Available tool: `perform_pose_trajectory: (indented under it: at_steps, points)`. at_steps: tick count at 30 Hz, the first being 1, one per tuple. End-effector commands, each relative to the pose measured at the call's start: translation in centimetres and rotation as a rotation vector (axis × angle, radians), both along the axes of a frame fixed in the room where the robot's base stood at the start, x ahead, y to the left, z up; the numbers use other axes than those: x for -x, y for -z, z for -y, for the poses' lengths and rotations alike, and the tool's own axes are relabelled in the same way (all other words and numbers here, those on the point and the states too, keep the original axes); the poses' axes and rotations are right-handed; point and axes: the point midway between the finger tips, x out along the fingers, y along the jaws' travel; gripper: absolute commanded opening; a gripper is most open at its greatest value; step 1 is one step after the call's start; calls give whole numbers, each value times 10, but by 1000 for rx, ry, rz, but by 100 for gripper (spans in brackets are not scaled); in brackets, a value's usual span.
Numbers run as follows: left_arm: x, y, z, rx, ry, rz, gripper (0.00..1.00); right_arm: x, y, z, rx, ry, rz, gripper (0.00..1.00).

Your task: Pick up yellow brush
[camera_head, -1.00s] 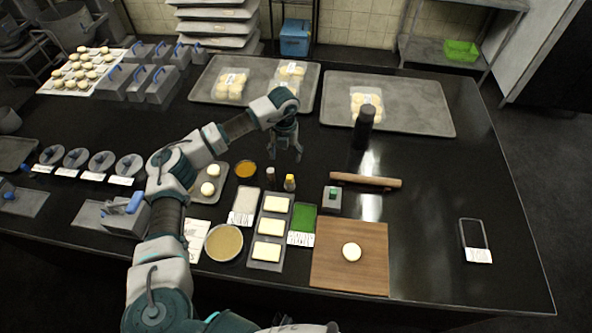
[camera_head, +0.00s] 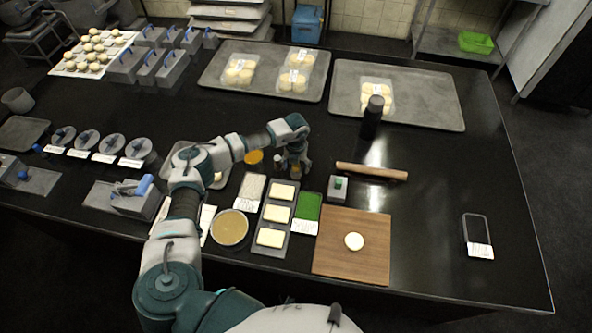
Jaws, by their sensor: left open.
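My left gripper (camera_head: 294,168) points down over the black counter, just behind the tray of pale blocks and the green tray. It is open. A small yellow-topped item (camera_head: 295,172), which may be the yellow brush, stands at its fingertips and is largely hidden by them. I cannot tell whether the fingers touch it. A small pale-topped item (camera_head: 278,160) stands just left of it. My right gripper is not in view.
An orange bowl (camera_head: 254,157) sits left of the gripper. The pale-block tray (camera_head: 262,248), green tray (camera_head: 308,207) and grey box (camera_head: 338,188) are close by. The counter's right side is mostly clear.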

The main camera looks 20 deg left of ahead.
Motion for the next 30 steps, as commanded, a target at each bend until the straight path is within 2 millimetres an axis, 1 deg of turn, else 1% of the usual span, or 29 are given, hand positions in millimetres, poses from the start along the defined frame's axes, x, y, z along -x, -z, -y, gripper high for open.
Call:
perform_pose_trajectory:
  at_steps: [1, 3, 6, 13, 14, 15, 17, 18, 21, 30]
  points:
    - [1, 8, 1, 0, 0, -3, 71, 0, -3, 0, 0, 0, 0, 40]
    - [1, 19, 0, 0, 0, -2, 71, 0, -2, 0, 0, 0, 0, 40]
    - [0, 28, 0, 0, 0, -1, 71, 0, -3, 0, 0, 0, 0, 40]
    - [0, 30, 0, 1, 0, 0, 71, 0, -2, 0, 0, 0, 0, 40]
    - [0, 30, 0, 1, 0, 0, 68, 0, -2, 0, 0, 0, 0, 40]
    - [0, 30, 0, 1, 0, 0, 58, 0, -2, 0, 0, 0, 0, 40]
    - [0, 30, 0, 1, 0, 0, 43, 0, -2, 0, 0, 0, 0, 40]
    - [0, 30, 0, 1, 0, 0, 33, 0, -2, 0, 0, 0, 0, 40]
    - [0, 30, 0, 0, 0, 0, 11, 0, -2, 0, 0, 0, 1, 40]
    - [0, 29, 0, 1, 0, 0, 11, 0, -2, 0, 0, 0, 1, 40]
